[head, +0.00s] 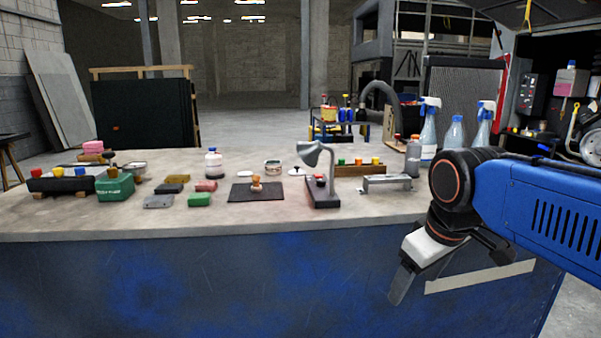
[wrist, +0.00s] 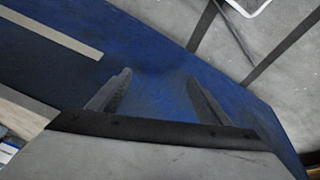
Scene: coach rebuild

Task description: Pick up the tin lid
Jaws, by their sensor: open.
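A small pale round lid (head: 297,171), which looks like the tin lid, lies on the workbench (head: 330,215) in the head view. It is just right of an open round tin (head: 272,167) and left of the grey desk lamp (head: 313,156). My gripper (head: 398,290) hangs in front of the bench's blue side, below the top edge, to the right of and nearer than the lid. In the wrist view my gripper (wrist: 158,79) has its two fingers apart with nothing between them. The lid is not in the wrist view.
A dark mat (head: 238,193) with a wooden-handled stamp lies front left of the lid. A wooden block holder (head: 355,170), a grey metal box (head: 387,183) and spray bottles (head: 428,130) stand to the right. The front strip of the bench top is clear.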

